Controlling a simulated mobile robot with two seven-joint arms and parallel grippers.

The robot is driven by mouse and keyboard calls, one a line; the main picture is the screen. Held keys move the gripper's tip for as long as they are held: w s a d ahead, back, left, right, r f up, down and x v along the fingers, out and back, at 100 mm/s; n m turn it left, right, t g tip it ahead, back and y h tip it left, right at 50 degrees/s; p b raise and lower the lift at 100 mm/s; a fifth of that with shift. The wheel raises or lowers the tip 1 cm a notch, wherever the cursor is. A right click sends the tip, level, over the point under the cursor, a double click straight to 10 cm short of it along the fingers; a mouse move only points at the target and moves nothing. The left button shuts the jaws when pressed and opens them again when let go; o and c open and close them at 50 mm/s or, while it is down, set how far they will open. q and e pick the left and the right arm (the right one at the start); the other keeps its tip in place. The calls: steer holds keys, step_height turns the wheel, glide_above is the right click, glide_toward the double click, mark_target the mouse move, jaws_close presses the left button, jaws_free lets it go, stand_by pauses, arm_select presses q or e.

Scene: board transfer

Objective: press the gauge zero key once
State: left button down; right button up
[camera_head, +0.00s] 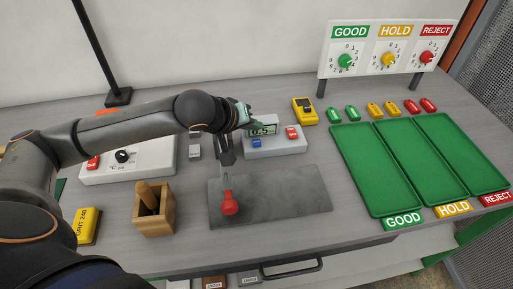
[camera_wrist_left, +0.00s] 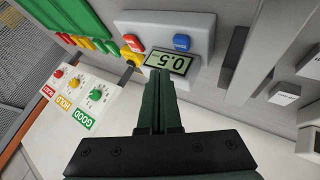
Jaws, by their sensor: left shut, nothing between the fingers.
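The gauge (camera_head: 280,147) is a light grey box with a display, a blue key (camera_head: 256,143) and a red key (camera_head: 291,133). In the left wrist view the gauge (camera_wrist_left: 205,30) shows its display (camera_wrist_left: 167,62) reading 0.5, the red key (camera_wrist_left: 135,43) and the blue key (camera_wrist_left: 182,42). I cannot read which key is marked zero. My left gripper (camera_head: 243,113) is shut and empty, over the gauge's back left part. In the left wrist view its fingertips (camera_wrist_left: 160,78) lie just in front of the display; contact cannot be told. My right gripper is not in view.
A dark slab (camera_head: 285,200) lies in front of the gauge with a red-bulbed tool (camera_head: 229,205) on it. A yellow device (camera_head: 304,115) stands behind right. Green trays (camera_head: 375,212) are at right, a wooden block holder (camera_head: 153,220) at left, a dial panel (camera_head: 388,25) behind.

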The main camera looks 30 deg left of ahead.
mark_target(260, 139)
arm_select(q)
steer(key=shift+f+b, duration=0.35)
steer(key=shift+f, duration=0.9)
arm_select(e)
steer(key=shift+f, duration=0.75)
arm_select(q)
steer(key=shift+f, duration=0.15)
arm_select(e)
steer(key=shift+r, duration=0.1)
arm_select(q)
steer(key=shift+f, duration=0.3)
steer(key=shift+f, duration=0.5)
stand_by(1.0)
steer(key=shift+r, duration=0.1)
steer(key=shift+r+p, duration=0.8)
steer(key=shift+p, duration=0.25)
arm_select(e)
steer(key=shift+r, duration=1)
arm_select(q)
steer(key=shift+r, duration=0.1)
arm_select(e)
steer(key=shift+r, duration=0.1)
